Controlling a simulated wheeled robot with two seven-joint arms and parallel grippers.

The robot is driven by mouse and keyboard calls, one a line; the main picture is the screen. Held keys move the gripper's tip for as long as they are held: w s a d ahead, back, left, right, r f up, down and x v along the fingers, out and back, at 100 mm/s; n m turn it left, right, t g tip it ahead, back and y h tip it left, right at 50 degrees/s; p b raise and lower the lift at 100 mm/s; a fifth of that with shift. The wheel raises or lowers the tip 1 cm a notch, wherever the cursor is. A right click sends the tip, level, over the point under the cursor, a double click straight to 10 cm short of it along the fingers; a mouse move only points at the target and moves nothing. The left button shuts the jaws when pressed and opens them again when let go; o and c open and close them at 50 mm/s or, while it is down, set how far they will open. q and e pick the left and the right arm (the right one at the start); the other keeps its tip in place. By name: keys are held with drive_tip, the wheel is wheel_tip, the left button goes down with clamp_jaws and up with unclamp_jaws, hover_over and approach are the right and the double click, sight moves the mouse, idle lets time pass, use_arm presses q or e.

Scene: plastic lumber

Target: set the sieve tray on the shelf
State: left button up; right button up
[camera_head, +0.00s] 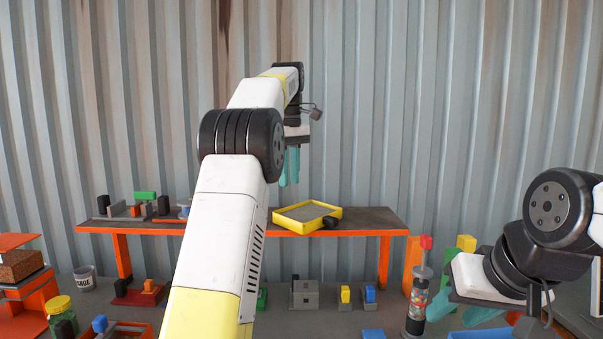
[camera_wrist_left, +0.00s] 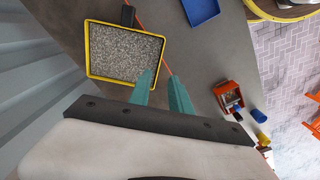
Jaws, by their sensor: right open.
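The sieve tray (camera_head: 290,226), with a yellow rim, grey mesh-like floor and black handle, lies flat on the dark top of the orange-legged shelf (camera_head: 368,219), right of its middle. It also shows in the left wrist view (camera_wrist_left: 87,52), beyond the fingertips. My left gripper (camera_head: 289,170) is above the shelf, over the tray's back left side and apart from it. Its teal fingers (camera_wrist_left: 162,92) are apart with nothing between them. My right gripper (camera_head: 463,312) is low at the right, over the bench, open and apart from the tray.
Several small blocks and parts (camera_head: 140,207) stand on the shelf's left end. A corrugated wall (camera_head: 400,100) rises behind. The shelf's right end is clear.

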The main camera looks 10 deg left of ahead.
use_arm(q)
drive_tip(key=s+m+t+h, duration=0.25)
drive_tip(key=s+m, duration=0.35)
drive_tip(key=s, duration=0.8)
drive_tip(key=s+d+f+m+t, duration=0.2)
drive_tip(key=s+f+m, duration=0.1)
drive_tip(key=s+f, duration=0.3)
drive_tip(key=s+d+f+m+t, duration=0.1)
drive_tip(key=s+d+f+m, duration=0.1)
drive_tip(key=s+f, duration=0.5)
drive_tip(key=s, duration=0.3)
drive_tip(key=shift+s+d+f+m+t, duration=0.15)
drive_tip(key=shift+s+d+m+t, duration=0.1)
drive_tip(key=shift+m+t, duration=0.15)
